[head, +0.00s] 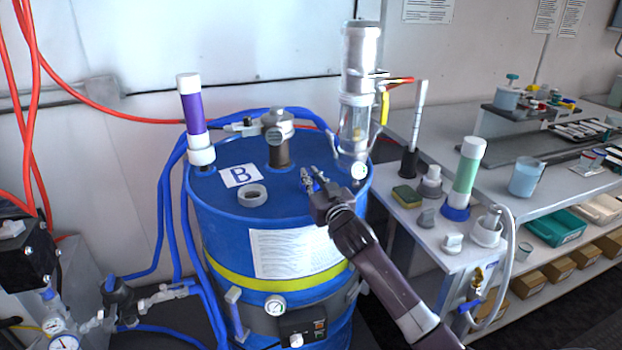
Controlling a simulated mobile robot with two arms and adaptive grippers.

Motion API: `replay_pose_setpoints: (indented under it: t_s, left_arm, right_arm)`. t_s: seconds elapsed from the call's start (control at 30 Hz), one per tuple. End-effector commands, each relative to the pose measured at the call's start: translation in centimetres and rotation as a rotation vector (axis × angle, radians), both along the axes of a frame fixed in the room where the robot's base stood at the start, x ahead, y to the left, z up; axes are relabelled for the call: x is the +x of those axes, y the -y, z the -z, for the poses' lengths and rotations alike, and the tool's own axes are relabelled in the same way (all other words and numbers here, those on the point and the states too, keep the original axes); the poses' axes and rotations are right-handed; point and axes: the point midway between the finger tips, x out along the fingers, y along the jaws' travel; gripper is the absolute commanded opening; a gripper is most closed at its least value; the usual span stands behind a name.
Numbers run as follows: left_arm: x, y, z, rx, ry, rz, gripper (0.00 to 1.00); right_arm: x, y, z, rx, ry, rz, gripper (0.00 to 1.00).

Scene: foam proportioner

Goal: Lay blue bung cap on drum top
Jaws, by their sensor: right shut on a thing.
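The blue drum (225,215) stands in the middle, its blue top carrying a white label marked B (240,175). My right gripper (311,182) comes in from the lower right and is over the right part of the drum top. It is shut on a small blue thing, which looks like the blue bung cap (317,185). The fingers hide most of the cap. I cannot tell whether the cap touches the drum top. My left gripper is not in view.
A pale ring (252,195) sits on the drum top's front left. A metal fitting (278,143), a purple-and-white tube (192,112) and a clear cylinder (355,120) stand around the top. A side table (421,244) with several small items is to the right.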

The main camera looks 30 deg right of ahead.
Motion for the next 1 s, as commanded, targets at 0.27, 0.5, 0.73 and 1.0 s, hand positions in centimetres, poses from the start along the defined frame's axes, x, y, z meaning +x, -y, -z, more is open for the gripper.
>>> replay_pose_setpoints:
  t_s: [0.27, 0.5, 0.73, 1.0]
  left_arm:
    - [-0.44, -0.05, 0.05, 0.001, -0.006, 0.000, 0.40]
    - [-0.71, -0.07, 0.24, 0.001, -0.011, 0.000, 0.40]
    - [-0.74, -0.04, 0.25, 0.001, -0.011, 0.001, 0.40]
    - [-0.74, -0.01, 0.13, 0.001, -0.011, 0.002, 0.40]
  right_arm:
    - [-0.01, -0.01, 0.47, 0.000, 0.002, -0.001, 0.00]
    - [-0.01, -0.02, 0.81, -0.001, 0.001, -0.001, 0.17]
    - [-0.01, -0.02, 0.80, -0.001, 0.000, -0.001, 0.28]
    - [-0.36, -0.14, 0.56, 0.000, 0.000, -0.001, 0.28]
